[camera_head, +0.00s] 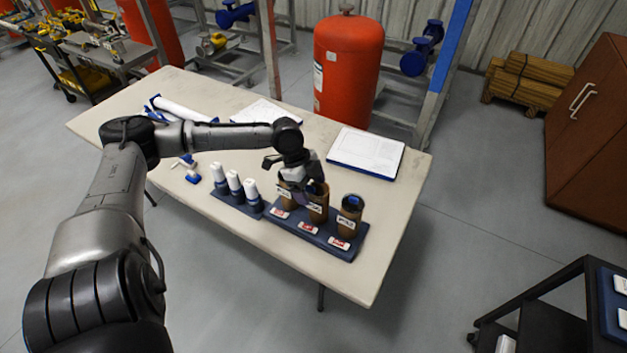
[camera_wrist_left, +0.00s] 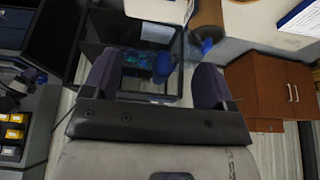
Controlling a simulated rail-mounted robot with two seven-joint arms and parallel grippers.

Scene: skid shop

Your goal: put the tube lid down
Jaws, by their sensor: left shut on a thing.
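My left gripper (camera_head: 309,188) is over the brown tubes on the white table, just above the middle one. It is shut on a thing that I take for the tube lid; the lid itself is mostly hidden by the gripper. The wrist view shows the two dark fingers (camera_wrist_left: 155,82), with a dark bluish patch between them. The middle brown tube (camera_head: 318,207) stands upright in a blue rack (camera_head: 283,220). The left brown tube (camera_head: 285,195) is partly behind the gripper. The right brown tube (camera_head: 348,223) has a dark top. My right gripper is not in view.
Several white bottles (camera_head: 234,184) with blue bases stand left of the brown tubes. Red-and-white labels (camera_head: 309,228) lie along the rack's front. A clipboard sheet (camera_head: 367,151) lies behind it. The table's front right (camera_head: 385,235) is bare. A red tank (camera_head: 347,65) stands behind the table.

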